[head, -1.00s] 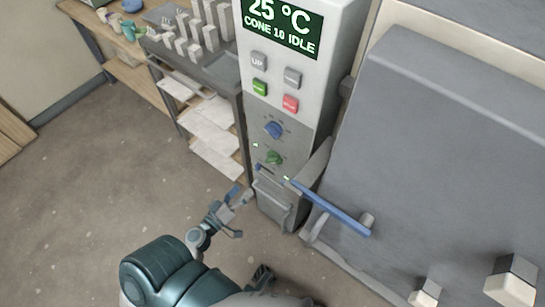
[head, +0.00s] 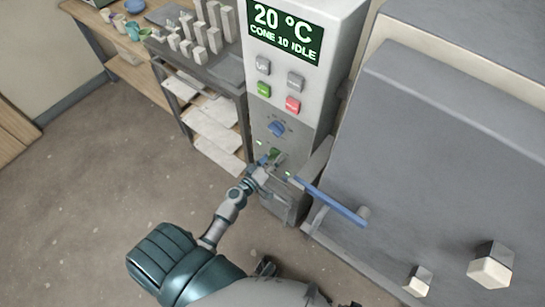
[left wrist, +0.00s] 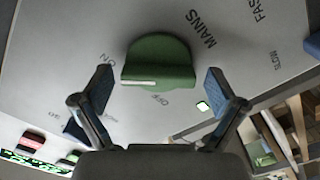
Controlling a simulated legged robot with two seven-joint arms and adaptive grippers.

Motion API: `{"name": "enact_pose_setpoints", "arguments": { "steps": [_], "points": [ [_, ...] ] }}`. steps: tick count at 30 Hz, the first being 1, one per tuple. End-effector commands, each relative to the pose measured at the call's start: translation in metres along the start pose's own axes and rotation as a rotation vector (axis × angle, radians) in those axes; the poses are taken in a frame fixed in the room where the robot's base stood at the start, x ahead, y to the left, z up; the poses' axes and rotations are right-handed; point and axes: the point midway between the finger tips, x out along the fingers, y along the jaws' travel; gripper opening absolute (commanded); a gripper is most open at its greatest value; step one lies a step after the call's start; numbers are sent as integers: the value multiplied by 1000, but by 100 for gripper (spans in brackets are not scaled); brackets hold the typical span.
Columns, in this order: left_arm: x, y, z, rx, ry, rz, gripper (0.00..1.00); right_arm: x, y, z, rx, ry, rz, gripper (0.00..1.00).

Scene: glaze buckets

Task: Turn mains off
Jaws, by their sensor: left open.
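The green mains knob (head: 275,155) is low on the kiln's control panel, below a blue knob. In the left wrist view the green knob (left wrist: 160,55) fills the middle, beside the word MAINS. Its white pointer line lies on the left half, near the ON label; OFF is printed just below the knob. My left gripper (head: 265,166) is at the knob in the head view. In the left wrist view my left gripper (left wrist: 158,76) is open, one finger on each side of the knob, with gaps visible. My right gripper is not in view.
The display (head: 285,32) reads 20 °C, CONE 10 IDLE. The blue-handled lever (head: 330,202) on the kiln door is close to the right of my gripper. A green light (left wrist: 203,106) glows near the knob. A shelf unit (head: 215,120) stands left; the floor is clear.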

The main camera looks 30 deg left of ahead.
Motion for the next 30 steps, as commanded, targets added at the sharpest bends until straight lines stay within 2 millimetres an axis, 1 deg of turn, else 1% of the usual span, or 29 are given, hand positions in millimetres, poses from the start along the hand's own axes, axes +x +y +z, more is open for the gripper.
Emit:
{"name": "enact_pose_setpoints", "arguments": {
  "steps": [3, 4, 5, 6, 8, 9, 10, 11, 21, 26, 30],
  "points": [
    [0, 0, 0, 0, 0, 0, 96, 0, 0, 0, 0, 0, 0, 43],
    [0, 0, 0, 0, 0, 0, 91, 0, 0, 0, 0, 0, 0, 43],
    [0, 0, 0, 0, 0, 0, 83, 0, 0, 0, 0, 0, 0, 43],
    [0, 0, 0, 0, 0, 0, 73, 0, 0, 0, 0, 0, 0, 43],
    [0, 0, 0, 0, 0, 0, 58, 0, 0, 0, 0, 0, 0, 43],
    [0, 0, 0, 0, 0, 0, 48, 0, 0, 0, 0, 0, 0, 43],
    [0, 0, 0, 0, 0, -1, 41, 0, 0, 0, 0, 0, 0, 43],
    [0, 0, 0, 0, 0, -1, 36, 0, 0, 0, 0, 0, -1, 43],
    [0, -2, 0, -30, 1, -3, 36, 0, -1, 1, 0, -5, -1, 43],
    [-1, -3, 1, -104, 2, -4, 36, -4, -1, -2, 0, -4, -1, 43],
    [-1, -4, 1, -207, 2, -5, 36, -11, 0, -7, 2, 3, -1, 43]
  ]
}}
